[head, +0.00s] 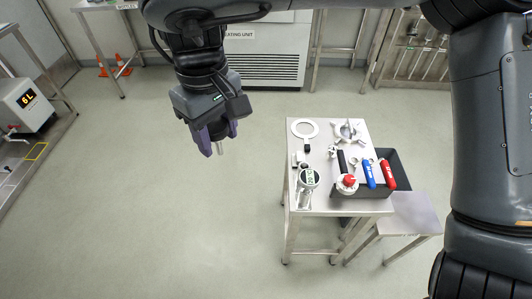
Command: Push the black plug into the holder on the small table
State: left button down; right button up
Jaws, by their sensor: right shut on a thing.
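My right gripper (217,143) hangs in the upper left middle of the head view, pointing down over open floor. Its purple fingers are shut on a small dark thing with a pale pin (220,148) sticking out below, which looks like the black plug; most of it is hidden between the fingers. The small table (322,160) stands to the right and lower, clearly apart from the gripper. A grey metal fixture with several arms (348,131) is at its back right; I cannot tell whether this is the holder. My left gripper is not in view.
The table also bears a white ring (305,128), a cylinder with a green label (309,178), a red-topped round part (347,183), and a black tray (400,166) with blue (369,174) and red (387,174) handles. A low stool (415,212) stands beside it. Floor left of the table is clear.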

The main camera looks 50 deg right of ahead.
jog(key=shift+w+a+f+p, duration=0.25)
jog(key=shift+w+p, duration=0.15)
jog(key=shift+p, duration=0.15)
jog(key=w+a+f+n+p, duration=0.1)
jog(key=w+a+f+p, duration=0.1)
jog(key=w+f+p, duration=0.45)
jog(key=m+p, duration=0.7)
jog(key=p, duration=1.1)
send_near(305, 163)
jog(key=a+f, duration=0.1)
jog(key=a, duration=0.1)
jog(key=f+b, duration=0.6)
jog(key=f, duration=0.1)
jog(key=shift+s+d+b, duration=0.3)
jog(key=shift+s+b, duration=0.05)
jog(key=shift+s, duration=0.05)
